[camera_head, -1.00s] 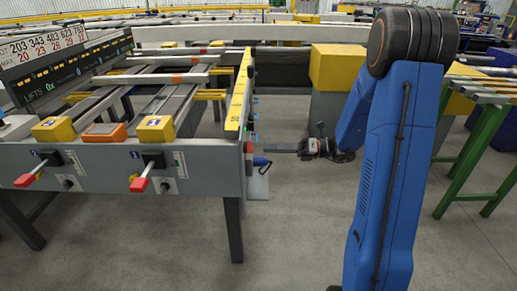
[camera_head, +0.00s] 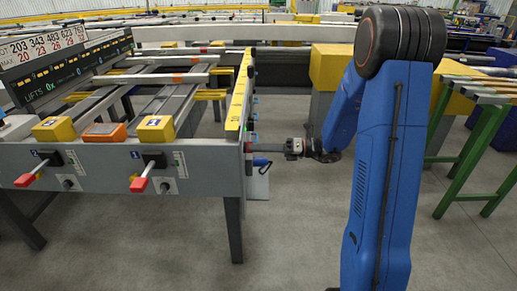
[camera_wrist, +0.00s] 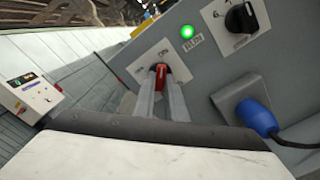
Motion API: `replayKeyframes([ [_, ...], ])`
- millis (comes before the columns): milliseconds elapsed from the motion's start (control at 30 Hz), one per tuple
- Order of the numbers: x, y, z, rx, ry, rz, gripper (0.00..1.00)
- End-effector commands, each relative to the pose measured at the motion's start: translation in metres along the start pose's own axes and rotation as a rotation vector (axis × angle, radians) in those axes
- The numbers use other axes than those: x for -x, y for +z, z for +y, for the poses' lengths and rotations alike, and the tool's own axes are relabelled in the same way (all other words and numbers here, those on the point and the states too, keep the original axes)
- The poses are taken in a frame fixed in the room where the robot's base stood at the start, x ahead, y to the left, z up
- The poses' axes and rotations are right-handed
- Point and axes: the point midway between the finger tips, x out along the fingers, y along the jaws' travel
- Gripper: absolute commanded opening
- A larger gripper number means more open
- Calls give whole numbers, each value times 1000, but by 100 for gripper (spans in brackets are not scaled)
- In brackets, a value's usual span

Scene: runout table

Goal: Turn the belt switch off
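The belt switch (camera_wrist: 160,77) is a small red lever on a white plate with OFF at its left and ON at its upper right. It stands nearly upright in the wrist view, its upper end near the ON mark. My gripper's two fingers (camera_wrist: 161,92) lie close on either side of it. I cannot tell whether they press on it. In the head view my gripper (camera_head: 272,146) reaches left to the end face of the grey table (camera_head: 215,160); the switch itself is too small to make out there.
On the same panel are a lit green RUN lamp (camera_wrist: 186,32), a black rotary knob (camera_wrist: 240,18) and a blue plug (camera_wrist: 257,118) with a cable. A yellow block on a grey stand (camera_head: 330,68) stands behind my arm. A green-legged rack (camera_head: 470,150) is at the right.

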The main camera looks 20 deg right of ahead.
Motion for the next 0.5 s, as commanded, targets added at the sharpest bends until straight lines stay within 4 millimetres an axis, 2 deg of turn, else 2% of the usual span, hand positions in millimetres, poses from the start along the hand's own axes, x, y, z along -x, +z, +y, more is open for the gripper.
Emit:
replayKeyframes([
  [267, 0, 0, 0, 21, 0, 0, 0],
  [500, 0, 0, 0, 132, 0, 0, 0],
])
